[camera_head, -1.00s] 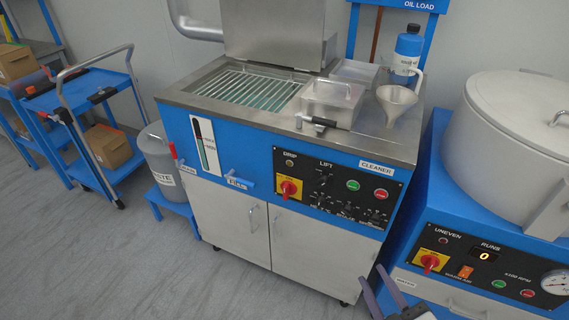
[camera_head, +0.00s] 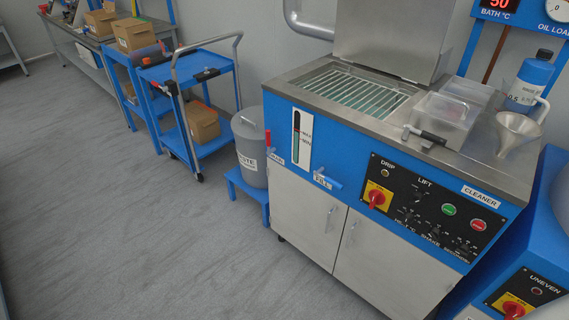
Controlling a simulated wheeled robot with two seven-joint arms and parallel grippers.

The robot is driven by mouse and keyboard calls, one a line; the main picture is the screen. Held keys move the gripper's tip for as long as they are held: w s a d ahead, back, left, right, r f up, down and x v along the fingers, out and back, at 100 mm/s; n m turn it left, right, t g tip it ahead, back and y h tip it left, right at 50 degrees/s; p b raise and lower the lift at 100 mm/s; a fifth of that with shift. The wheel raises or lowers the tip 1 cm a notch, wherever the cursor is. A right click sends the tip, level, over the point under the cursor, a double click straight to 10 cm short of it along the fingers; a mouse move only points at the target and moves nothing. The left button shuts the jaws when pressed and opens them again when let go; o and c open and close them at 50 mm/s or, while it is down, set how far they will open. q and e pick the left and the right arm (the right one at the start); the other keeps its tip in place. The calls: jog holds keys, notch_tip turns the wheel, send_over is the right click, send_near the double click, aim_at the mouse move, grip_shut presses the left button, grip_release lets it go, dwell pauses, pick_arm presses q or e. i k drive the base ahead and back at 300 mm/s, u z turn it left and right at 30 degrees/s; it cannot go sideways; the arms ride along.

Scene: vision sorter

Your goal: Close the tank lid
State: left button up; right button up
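The cleaner tank (camera_head: 362,91) is set in the steel top of a blue and white cabinet, with a grate and greenish liquid showing in its opening. Its steel lid (camera_head: 390,38) stands upright, raised at the back of the tank. The top of the lid is cut off by the frame edge. Neither of my grippers shows in the head view now.
A grey waste drum (camera_head: 250,150) and a blue cart (camera_head: 190,75) stand left. Grey floor (camera_head: 130,220) is free at front left.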

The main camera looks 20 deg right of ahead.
aim_at(404, 39)
jog(key=u, duration=1.05)
jog(key=i, duration=3.65)
jog(key=z, duration=3.65)
jog(key=i, duration=0.85)
jog(key=z, duration=0.8)
